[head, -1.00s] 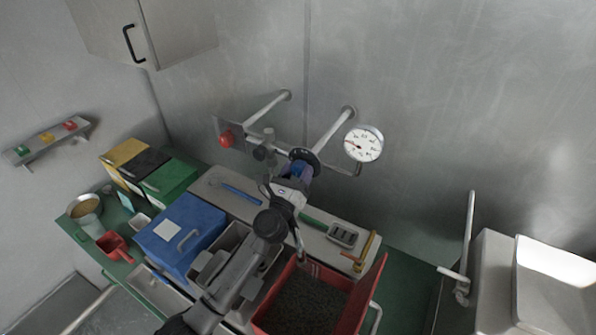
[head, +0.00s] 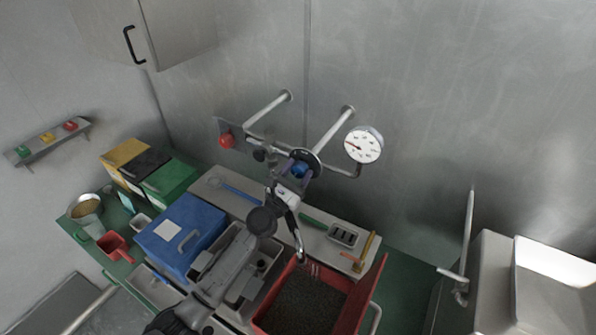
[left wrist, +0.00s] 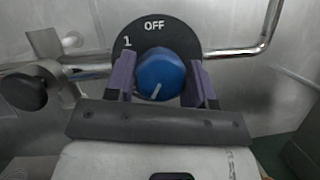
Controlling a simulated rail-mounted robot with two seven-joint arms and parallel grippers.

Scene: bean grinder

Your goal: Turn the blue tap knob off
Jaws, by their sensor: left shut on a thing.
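The blue tap knob (left wrist: 160,75) sits on a round black dial plate (left wrist: 155,37) marked OFF at the top and 1 at the upper left. The knob's white pointer line points down and slightly left, away from OFF. My left gripper (left wrist: 162,82) has its two purple fingers on either side of the knob and is shut on it. In the head view, the knob (head: 300,170) shows blue between the fingers, in front of the dial plate on the pipe. My right gripper is not in view.
A pressure gauge (head: 363,145) is right of the dial, and a red knob (head: 226,141) is to its left. Wall pipes (head: 333,129) surround the tap. A blue box (head: 180,232) and a red bin (head: 306,303) of dark beans stand below, near my left arm.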

